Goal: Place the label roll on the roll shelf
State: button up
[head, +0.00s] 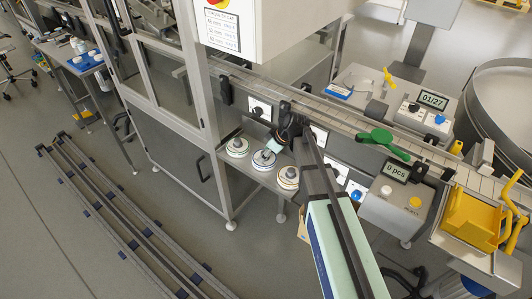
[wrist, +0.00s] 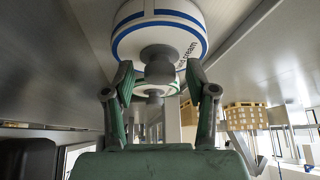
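The white label roll with blue rings (head: 263,160) sits on the grey shelf (head: 252,173) in the head view, between two other rolls. In the wrist view this blue-ringed roll (wrist: 160,25) fills the top, with "cream" lettering on its side and a grey knob (wrist: 159,67) at its middle. My gripper (head: 272,147) is right above and beside the roll. In the wrist view the green fingers of my gripper (wrist: 160,80) stand apart on either side of the knob, with gaps showing. The roll's underside contact is hidden.
A green-ringed roll (head: 237,147) stands to the left and a tan-topped roll (head: 288,177) to the right, both close by. The machine's panel wall (head: 268,120) and conveyor (head: 340,118) rise behind.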

jog(key=shift+r, duration=0.1)
jog(key=b+v, duration=0.1)
jog(key=v, duration=1.1)
dwell(0.4)
